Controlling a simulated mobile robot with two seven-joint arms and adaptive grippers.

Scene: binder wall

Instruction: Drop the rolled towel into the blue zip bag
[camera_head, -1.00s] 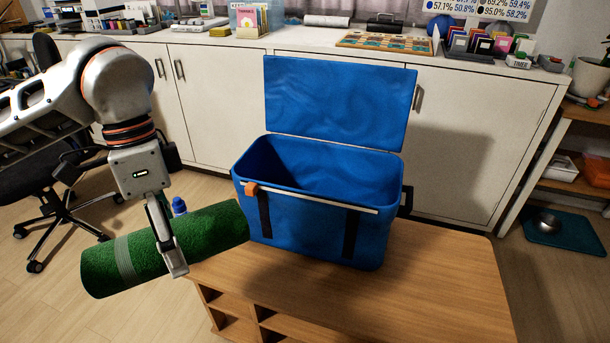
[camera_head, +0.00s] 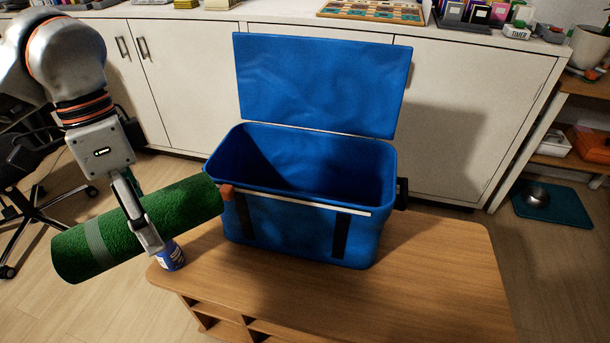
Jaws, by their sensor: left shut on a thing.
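The blue zip bag (camera_head: 289,234) stands upright on a wooden table, its lid raised at the back and its top open. The inside that shows looks empty. The rolled towel (camera_head: 185,206) is green with a pale striped band. My left gripper (camera_head: 150,240) is shut on the towel around its middle and holds it in the air, tilted with its right end higher. That right end is at the bag's left front corner in the picture, by the orange tab (camera_head: 227,192); I cannot tell whether they touch. My right gripper is not in view.
A blue bottle or can (camera_head: 171,257) stands on the table's left edge, just under the towel. The wooden table (camera_head: 430,290) is clear right of the bag. White cabinets (camera_head: 470,110) stand behind, with items on top. An office chair (camera_head: 40,205) is at left.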

